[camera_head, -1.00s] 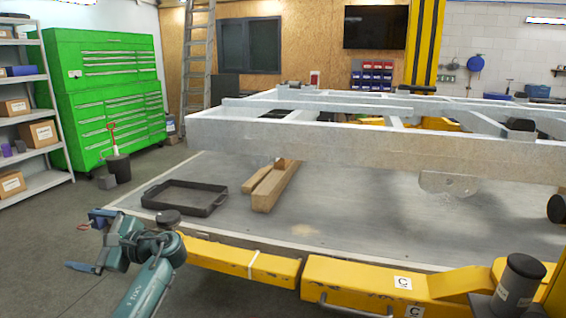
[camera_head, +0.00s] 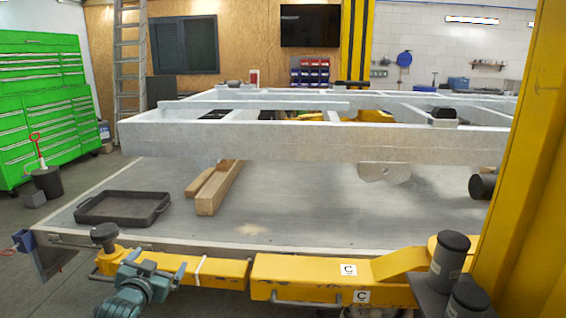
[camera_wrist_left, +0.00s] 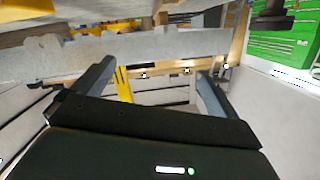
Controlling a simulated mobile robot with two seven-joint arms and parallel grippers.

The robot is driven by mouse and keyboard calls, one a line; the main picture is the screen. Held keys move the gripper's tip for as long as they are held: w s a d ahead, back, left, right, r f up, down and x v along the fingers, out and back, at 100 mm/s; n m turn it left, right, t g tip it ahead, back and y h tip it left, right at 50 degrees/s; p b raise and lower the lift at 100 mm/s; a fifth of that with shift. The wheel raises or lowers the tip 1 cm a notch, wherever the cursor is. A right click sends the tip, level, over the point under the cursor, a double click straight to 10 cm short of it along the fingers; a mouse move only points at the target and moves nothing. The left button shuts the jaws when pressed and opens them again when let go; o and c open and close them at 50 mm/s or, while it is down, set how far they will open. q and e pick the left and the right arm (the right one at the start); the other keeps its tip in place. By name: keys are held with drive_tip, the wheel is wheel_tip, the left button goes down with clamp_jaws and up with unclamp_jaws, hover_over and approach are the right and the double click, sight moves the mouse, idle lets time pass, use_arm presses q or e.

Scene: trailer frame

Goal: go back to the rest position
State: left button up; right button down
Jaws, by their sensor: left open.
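My left gripper (camera_head: 153,268) is teal and low at the left in the head view, in front of the yellow lift arm (camera_head: 215,273). Whether it touches that arm cannot be told. In the left wrist view its two fingers (camera_wrist_left: 154,70) stand wide apart with nothing between them. My right gripper is in neither view.
The grey trailer frame (camera_head: 290,141) spans the scene above a grey platform (camera_head: 300,215). A black tray (camera_head: 122,222) and wooden beams (camera_head: 214,191) lie on it. A yellow post (camera_head: 525,170) with black cylinders (camera_head: 450,256) stands at right. Green cabinets (camera_head: 40,100) stand at left.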

use_arm(q)
drive_tip(key=s+d+f+g+h, duration=0.1)
drive_tip(key=s+d+f+g, duration=0.1)
drive_tip(key=s+d+f, duration=0.45)
drive_tip(key=s+d+f+g+h, duration=0.15)
drive_tip(key=s+d+f, duration=0.25)
drive_tip(key=s+f, duration=0.55)
drive_tip(key=s+d+g, duration=0.1)
drive_tip(key=s+d, duration=0.2)
drive_tip(key=s, duration=0.6)
drive_tip(key=s+d+f+g+h, duration=0.1)
drive_tip(key=s+d, duration=0.2)
drive_tip(key=s, duration=0.6)
drive_tip(key=shift+s+f, duration=0.2)
